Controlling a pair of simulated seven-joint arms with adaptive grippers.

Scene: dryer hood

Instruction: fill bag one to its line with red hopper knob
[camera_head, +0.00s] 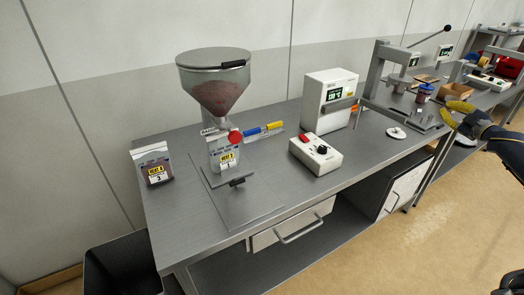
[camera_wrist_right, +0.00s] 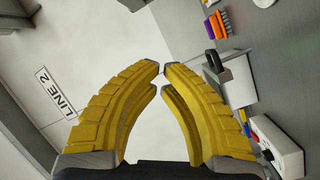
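The red hopper knob (camera_head: 235,136) is at the outlet of the clear hopper (camera_head: 222,95), which holds dark reddish granules under a grey lid. A clear bag with a yellow label (camera_head: 226,158) stands upright below the outlet; its number and fill line are too small to read. Another bag, marked 3 (camera_head: 153,167), stands at the bench's left end with dark contents. My right gripper (camera_head: 443,107) is far to the right of the hopper, above the aisle edge.
A white control box (camera_head: 316,154) and a white display unit (camera_head: 330,100) stand right of the hopper. Blue and yellow handled items (camera_head: 263,131) lie between. A press-like stand (camera_head: 378,70) rises farther right. A dark bin (camera_head: 125,268) stands at lower left. The bench front is mostly clear.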

